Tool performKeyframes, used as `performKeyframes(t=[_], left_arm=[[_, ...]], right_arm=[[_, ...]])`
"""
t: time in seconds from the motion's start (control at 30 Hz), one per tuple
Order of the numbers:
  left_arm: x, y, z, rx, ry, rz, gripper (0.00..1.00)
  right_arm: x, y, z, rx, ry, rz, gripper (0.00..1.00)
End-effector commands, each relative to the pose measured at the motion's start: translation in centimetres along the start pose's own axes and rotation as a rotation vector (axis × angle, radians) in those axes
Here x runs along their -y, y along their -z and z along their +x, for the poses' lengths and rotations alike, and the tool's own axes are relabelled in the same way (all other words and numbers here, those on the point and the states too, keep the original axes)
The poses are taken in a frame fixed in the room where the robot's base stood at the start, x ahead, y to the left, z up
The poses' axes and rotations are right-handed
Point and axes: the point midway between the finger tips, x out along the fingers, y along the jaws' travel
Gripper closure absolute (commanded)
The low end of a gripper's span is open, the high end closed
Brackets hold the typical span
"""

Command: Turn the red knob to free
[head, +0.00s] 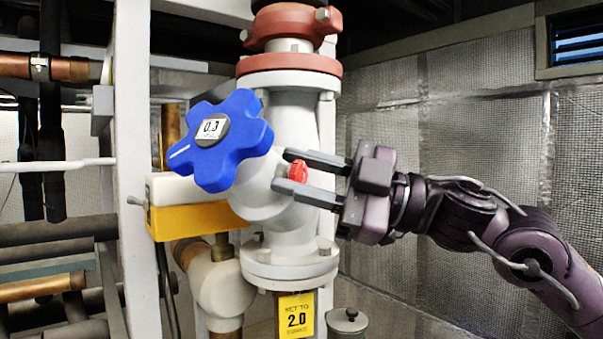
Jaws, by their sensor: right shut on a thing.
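The small red knob (298,172) sits on the right side of the white valve body (262,196). My right gripper (283,171) reaches in from the right with its two grey fingers above and below the knob, shut on it. The fingers cover part of the knob, and its exact turn angle cannot be told. My left gripper is not in view.
A blue star-shaped handwheel (218,140) with a 0.3 display stands just left of the fingers. A white post (131,170) and pipes (45,287) fill the left. A mesh wall (480,130) is behind my right arm.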

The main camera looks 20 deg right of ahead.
Motion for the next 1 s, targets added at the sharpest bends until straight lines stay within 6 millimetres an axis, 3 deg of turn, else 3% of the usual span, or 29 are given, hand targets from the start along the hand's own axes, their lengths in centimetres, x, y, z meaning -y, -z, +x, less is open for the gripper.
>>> performKeyframes(t=[0.23,0.53,0.57,0.7,1.0], left_arm=[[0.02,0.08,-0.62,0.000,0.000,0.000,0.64],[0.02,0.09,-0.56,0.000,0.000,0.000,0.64],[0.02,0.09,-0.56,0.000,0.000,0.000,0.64],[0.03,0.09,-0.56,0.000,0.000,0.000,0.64],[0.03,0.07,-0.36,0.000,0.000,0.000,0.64]], right_arm=[[-0.08,0.06,0.04,0.000,0.045,-0.109,0.92],[0.02,0.02,0.01,-0.001,0.051,-0.124,0.92],[0.02,0.03,0.01,-0.001,0.051,-0.124,0.66],[0.02,0.03,0.01,-0.001,0.050,-0.123,0.48],[0.06,-0.07,-0.19,0.000,0.050,-0.122,0.48]])
